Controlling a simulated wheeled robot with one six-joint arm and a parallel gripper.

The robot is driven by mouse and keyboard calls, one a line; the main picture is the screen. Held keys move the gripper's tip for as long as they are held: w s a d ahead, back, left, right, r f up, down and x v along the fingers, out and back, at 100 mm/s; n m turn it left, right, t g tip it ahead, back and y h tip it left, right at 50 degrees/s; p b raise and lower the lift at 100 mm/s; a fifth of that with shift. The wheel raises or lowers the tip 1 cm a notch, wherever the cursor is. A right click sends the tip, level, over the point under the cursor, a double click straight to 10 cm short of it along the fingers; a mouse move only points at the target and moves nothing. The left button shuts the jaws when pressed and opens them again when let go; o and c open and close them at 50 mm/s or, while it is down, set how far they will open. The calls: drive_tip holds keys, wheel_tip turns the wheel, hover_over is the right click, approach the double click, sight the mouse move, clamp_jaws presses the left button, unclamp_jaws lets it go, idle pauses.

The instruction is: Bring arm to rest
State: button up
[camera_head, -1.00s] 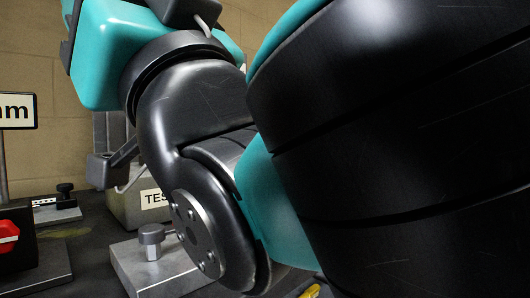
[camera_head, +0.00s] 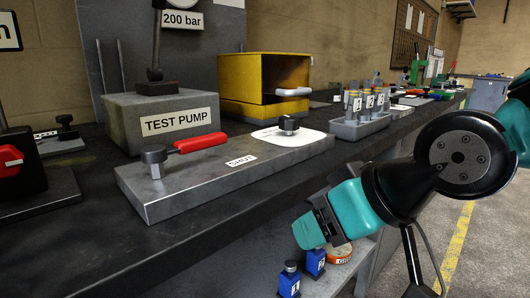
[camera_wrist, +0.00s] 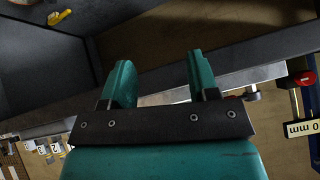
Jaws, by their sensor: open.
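My arm reaches in from the right of the head view, its black and teal links bent at a round black joint. My gripper (camera_head: 312,231) is at the low end of the arm, in front of the workbench's front side and below its top edge. In the wrist view my gripper (camera_wrist: 160,82) shows two teal fingers spread apart on a dark bar. It is open, and nothing is between the fingers. In the head view the fingers are partly hidden by each other.
The dark workbench (camera_head: 75,235) carries a steel plate with a red-handled valve (camera_head: 200,143), a test pump block (camera_head: 160,120), a yellow box (camera_head: 236,88) and a grey rack (camera_head: 360,127) of labelled vials. Blue bottles (camera_head: 289,281) stand on a lower shelf. Open floor lies right.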

drive_tip(key=s+d+f+g+h+b, duration=0.1)
drive_tip(key=s+d+f+g, duration=0.2)
drive_tip(key=s+d, duration=0.15)
drive_tip(key=s+d+f+g+h, duration=0.1)
drive_tip(key=s+d+f+g, duration=0.2)
drive_tip(key=s, duration=0.3)
wheel_tip(320, 180, down, 10)
drive_tip(key=b, duration=1)
wheel_tip(320, 180, up, 38)
drive_tip(key=p, duration=3.7)
drive_tip(key=shift+w+a+f+p, duration=0.2)
drive_tip(key=shift+w+p, duration=0.05)
drive_tip(key=shift+p, duration=0.15)
